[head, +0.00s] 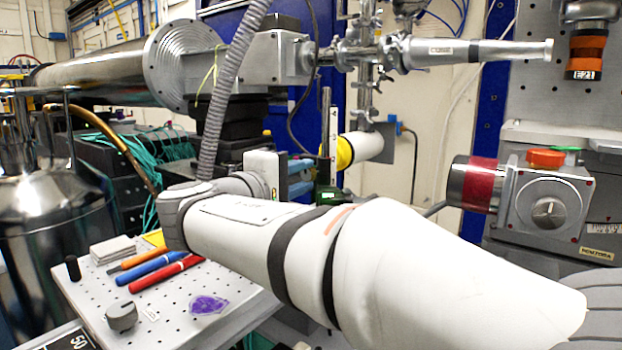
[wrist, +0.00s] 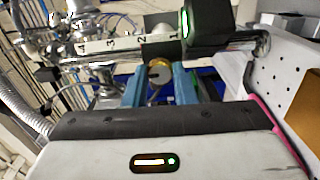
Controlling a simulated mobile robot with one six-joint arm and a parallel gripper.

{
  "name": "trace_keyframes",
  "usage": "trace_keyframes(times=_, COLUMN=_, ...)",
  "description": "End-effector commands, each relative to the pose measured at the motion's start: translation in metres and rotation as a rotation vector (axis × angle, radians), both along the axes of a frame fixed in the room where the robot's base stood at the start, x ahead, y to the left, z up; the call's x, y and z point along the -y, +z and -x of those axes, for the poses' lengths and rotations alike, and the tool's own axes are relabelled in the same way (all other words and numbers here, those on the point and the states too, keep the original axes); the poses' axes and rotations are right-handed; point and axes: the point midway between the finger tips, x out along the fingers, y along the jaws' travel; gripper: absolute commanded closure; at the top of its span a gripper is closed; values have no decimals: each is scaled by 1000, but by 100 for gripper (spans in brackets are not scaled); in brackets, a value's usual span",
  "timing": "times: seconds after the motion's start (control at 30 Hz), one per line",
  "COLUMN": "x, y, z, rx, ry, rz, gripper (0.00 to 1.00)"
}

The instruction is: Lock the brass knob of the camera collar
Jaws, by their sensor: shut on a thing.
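The brass knob (wrist: 158,72) sits between the two blue fingers of my gripper (wrist: 159,84) in the wrist view. The gripper is shut on it. In the head view my gripper (head: 303,178) reaches to the upright post (head: 326,130); the knob cannot be made out there. I cannot tell how tight the knob is.
A numbered scale (wrist: 112,43) runs along the rail. A white pipe with a yellow ring (head: 345,153) is close behind the gripper. A perforated plate (head: 235,290) with pens and small items lies at front left. A steel dewar (head: 55,220) stands at far left.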

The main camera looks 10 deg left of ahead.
Motion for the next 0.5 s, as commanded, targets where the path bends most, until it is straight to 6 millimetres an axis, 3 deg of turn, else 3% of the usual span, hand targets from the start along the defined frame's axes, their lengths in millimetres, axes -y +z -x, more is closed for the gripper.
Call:
trace_keyframes(times=0.17, x=0, y=0, z=0, rx=0, ry=1, rz=0, gripper=99)
trace_keyframes(times=0.2, x=0, y=0, z=0, rx=0, ry=1, rz=0, gripper=75)
trace_keyframes(times=0.5, x=0, y=0, z=0, rx=0, ry=0, rz=1, gripper=54)
